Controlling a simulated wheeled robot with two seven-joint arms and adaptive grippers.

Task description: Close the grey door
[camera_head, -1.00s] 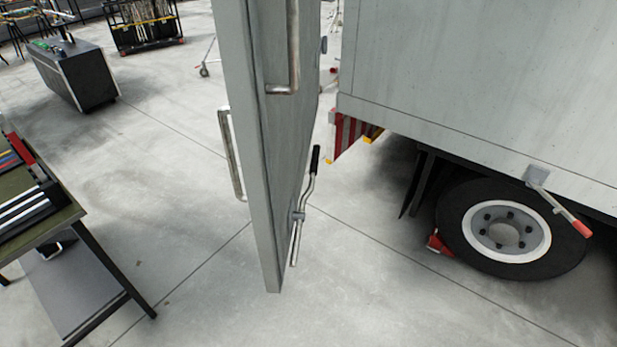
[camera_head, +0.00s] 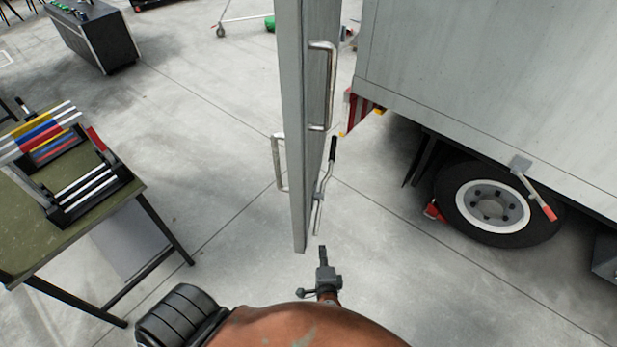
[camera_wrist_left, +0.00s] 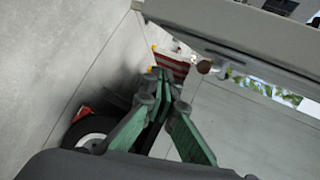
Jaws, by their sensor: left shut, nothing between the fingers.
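The grey door (camera_head: 296,130) stands open, swung out from the truck, seen almost edge-on in the head view. A long metal handle (camera_head: 321,85) is on its right face, another handle (camera_head: 279,160) on its left, and a black-gripped latch lever (camera_head: 325,180) is low on the right face. My left gripper (camera_head: 322,250) is shut and empty, just below and right of the door's lower end, apart from it in the picture. In the wrist view its green-sided fingers (camera_wrist_left: 160,75) are together, with the door (camera_wrist_left: 240,35) across the upper right. My right gripper is not in view.
The truck (camera_head: 490,70) with its wheel (camera_head: 492,205) stands on the right. A green-topped table (camera_head: 60,235) with coloured bars is at the left. A black case (camera_head: 95,40) stands at the back left. Bare concrete floor lies around the door.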

